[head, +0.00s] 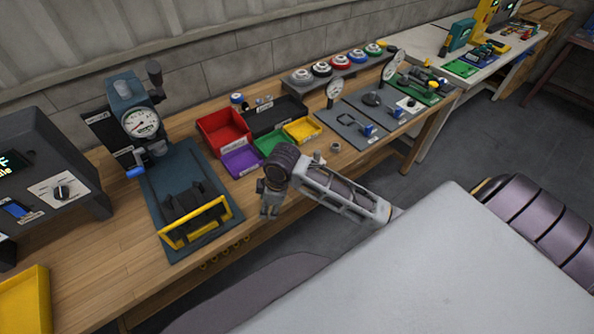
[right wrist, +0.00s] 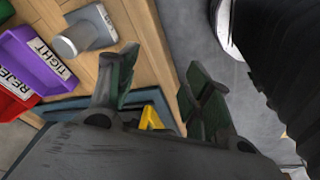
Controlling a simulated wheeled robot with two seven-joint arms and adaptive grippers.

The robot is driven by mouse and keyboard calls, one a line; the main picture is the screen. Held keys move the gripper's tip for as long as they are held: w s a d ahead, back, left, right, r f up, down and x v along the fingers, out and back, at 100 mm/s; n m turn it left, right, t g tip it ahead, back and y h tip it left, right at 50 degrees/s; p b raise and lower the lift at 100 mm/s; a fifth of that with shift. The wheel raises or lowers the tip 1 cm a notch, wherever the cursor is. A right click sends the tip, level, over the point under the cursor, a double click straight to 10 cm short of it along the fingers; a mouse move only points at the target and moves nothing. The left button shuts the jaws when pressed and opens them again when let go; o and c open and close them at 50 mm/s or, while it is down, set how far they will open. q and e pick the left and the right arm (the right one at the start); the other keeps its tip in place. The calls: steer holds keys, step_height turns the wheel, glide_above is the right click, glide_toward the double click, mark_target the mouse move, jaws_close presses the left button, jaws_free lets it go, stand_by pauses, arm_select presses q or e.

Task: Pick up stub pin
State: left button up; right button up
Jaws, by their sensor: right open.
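A grey metal pin-like part with a round shank and a wider flat block end (right wrist: 82,35) lies on the wooden bench in the right wrist view, beside the purple bin; I take it for the stub pin. In the head view my forearm and gripper seem to hide it. My right gripper (head: 269,207) points down over the bench's front edge, in front of the purple bin (head: 241,162). My left gripper is out of view.
Red (head: 223,130), green (head: 275,142) and yellow (head: 302,130) bins stand behind. A press with a gauge (head: 140,122) and a yellow-handled fixture (head: 196,222) stand left. A small grey ring-like part (head: 335,147) lies right. Floor is open beyond the bench edge.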

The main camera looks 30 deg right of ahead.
steer(key=w+d+r+n+g+h, duration=0.1)
steer(key=w+d+r+n, duration=0.1)
steer(key=w+d+r, duration=0.3)
steer(key=w+d+r+n+g+h, duration=0.1)
steer(key=w+d+r+n, duration=0.2)
steer(key=d, duration=0.9)
steer(key=w+r, duration=0.3)
steer(key=shift+d+r, duration=0.15)
steer(key=shift+f, duration=4.35)
steer(key=shift+s+f+p, duration=0.1)
steer(key=shift+f+p, duration=0.35)
steer(key=shift+f, duration=2.1)
steer(key=shift+c, duration=0.3)
jaws_close()
